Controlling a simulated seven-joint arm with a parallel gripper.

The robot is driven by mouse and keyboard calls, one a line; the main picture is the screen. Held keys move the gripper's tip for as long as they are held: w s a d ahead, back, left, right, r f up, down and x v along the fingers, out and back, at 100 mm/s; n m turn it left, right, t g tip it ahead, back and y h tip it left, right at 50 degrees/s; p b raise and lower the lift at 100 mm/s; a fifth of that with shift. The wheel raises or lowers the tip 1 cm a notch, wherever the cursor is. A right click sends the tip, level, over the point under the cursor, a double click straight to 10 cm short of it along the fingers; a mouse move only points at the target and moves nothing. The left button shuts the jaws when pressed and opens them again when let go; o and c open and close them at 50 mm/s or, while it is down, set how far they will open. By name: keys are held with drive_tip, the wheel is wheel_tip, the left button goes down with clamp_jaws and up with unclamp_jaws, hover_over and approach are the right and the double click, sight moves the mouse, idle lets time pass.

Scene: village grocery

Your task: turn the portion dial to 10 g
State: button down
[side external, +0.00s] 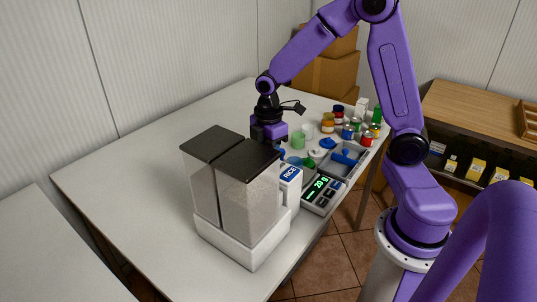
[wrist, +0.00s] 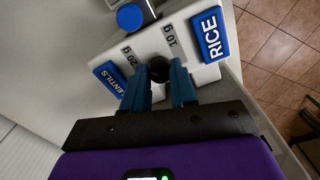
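The dispenser stands on the table with two clear bins (side external: 248,205) under dark lids. In the wrist view its white front (wrist: 197,40) carries a blue RICE label (wrist: 210,34) and a blue LENTILS label (wrist: 112,78). The portion dial (wrist: 159,69) is a dark round knob between the printed marks 20 g and 10 g; its pointer is not visible. My gripper (wrist: 160,75) has its two blue fingertips on either side of the knob, seemingly touching it. In the side view my gripper (side external: 278,146) is behind the bins, and they hide its tips.
A scale (side external: 320,190) beside the dispenser reads 20 g in green. A grey tray (side external: 343,160) with blue items lies behind it. Several jars (side external: 328,123) and cups (side external: 298,140) stand farther back. A blue round part (wrist: 130,17) is near the dial. The table's left is clear.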

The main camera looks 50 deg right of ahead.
drive_tip(key=shift+m, duration=0.4)
drive_tip(key=m, duration=0.2)
drive_tip(key=shift+m, duration=0.4)
drive_tip(key=m, duration=0.4)
drive_tip(key=shift+m, duration=0.3)
drive_tip(key=m, duration=0.3)
drive_tip(key=shift+m, duration=2.2)
drive_tip(key=c, duration=0.9)
unclamp_jaws()
